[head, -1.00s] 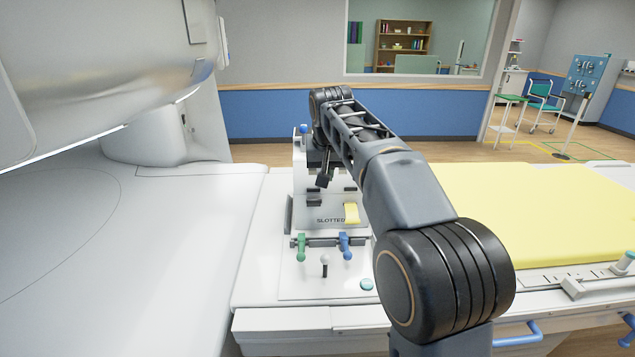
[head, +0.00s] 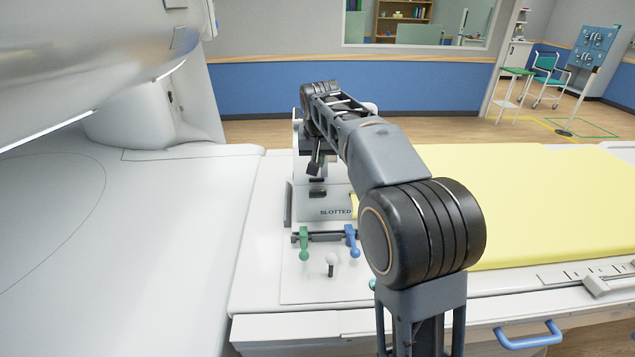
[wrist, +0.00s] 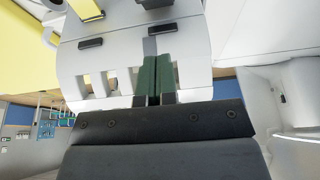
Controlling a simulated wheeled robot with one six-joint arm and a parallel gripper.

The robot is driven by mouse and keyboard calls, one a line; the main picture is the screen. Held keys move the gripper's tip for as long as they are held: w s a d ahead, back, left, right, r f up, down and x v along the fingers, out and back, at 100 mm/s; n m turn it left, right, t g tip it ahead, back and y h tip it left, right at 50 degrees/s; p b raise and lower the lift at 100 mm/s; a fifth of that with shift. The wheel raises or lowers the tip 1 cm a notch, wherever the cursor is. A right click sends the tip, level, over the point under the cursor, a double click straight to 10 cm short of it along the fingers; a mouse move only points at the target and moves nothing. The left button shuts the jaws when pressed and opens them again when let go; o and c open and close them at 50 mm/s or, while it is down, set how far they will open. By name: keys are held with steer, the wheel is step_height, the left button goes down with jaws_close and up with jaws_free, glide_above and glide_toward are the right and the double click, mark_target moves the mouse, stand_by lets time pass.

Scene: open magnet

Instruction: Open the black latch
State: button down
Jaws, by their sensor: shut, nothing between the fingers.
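The white box marked SLOTTED (head: 335,212) stands upright on the white bed end. Small black pieces show on it; one black latch-like piece (head: 317,194) is on its front face in the head view. I cannot tell which is the black latch. My gripper (head: 315,168) points down in front of the box's upper part. In the wrist view its green fingertips (wrist: 156,78) are together and empty, over the white body. Contact is unclear.
A green lever (head: 304,243), a blue lever (head: 352,241) and a white-topped knob (head: 331,263) stand in front of the box. A yellow tab (head: 354,205) is partly behind my arm. A yellow mattress (head: 540,200) lies right; the large white scanner (head: 90,60) is left.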

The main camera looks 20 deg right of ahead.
mark_target(318, 192)
step_height(318, 192, down, 5)
steer(key=shift+f, duration=0.1)
steer(key=shift+s+a+f, duration=0.1)
steer(key=shift+s+f, duration=0.25)
steer(key=shift+f, duration=0.45)
steer(key=shift+s+f+t+b, duration=0.15)
steer(key=shift+f+t+b, duration=0.15)
steer(key=shift+b, duration=0.7)
steer(key=shift+s+r, duration=0.1)
steer(key=shift+b, duration=0.5)
